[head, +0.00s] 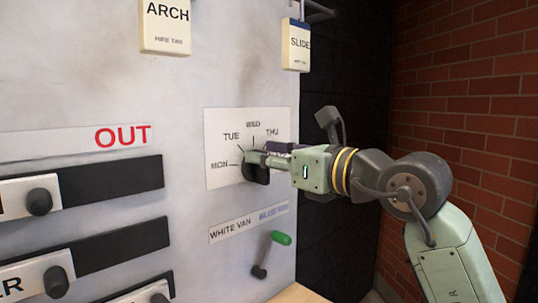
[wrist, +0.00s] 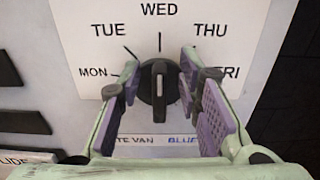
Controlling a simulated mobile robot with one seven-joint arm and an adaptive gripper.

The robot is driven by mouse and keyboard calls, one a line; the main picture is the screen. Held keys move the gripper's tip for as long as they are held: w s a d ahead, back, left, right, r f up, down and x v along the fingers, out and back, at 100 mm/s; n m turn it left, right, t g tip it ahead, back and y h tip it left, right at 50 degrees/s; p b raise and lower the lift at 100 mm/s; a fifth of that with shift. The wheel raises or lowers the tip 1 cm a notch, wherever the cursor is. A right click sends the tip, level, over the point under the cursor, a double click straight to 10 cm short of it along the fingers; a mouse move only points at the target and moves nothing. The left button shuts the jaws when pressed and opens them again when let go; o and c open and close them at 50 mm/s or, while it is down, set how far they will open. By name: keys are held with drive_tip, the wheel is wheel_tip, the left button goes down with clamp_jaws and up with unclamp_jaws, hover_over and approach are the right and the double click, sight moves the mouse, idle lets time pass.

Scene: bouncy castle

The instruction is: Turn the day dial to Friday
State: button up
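The day dial (wrist: 158,92) is a black round knob with a raised grip bar on a white card (wrist: 185,22). In the wrist view the bar stands upright, its pale mark in line with the tick under WED. MON and TUE are to the left, THU and FRI to the right. My gripper (wrist: 159,72) is open, its purple-padded fingers on either side of the dial with gaps to the bar. The right finger partly covers FRI. In the head view my gripper (head: 265,158) is at the dial (head: 255,174), hiding much of it and the FRI label.
Black rails with knobbed tags (head: 110,180) are at left. ARCH (head: 165,26) and SLIDE (head: 296,45) tags hang above. A brick wall (head: 465,90) stands at right.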

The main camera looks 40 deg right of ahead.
drive_tip(key=shift+c, duration=0.2)
clamp_jaws()
drive_tip(key=shift+d+m, duration=0.1)
drive_tip(key=shift+m, duration=0.3)
drive_tip(key=shift+d+f+m+b, duration=0.35)
drive_tip(key=shift+m+b, duration=0.75)
drive_tip(key=shift+m, duration=1.45)
drive_tip(key=shift+d+f+m+b, duration=0.3)
drive_tip(key=shift+m+b, duration=0.8)
drive_tip(key=shift+m, duration=1.4)
drive_tip(key=shift+d+f+m+b, duration=0.35)
drive_tip(key=shift+m+b, duration=0.75)
drive_tip(key=shift+m, duration=1.45)
drive_tip(key=shift+r, duration=0.1)
drive_tip(key=shift+o, duration=0.2)
unclamp_jaws()
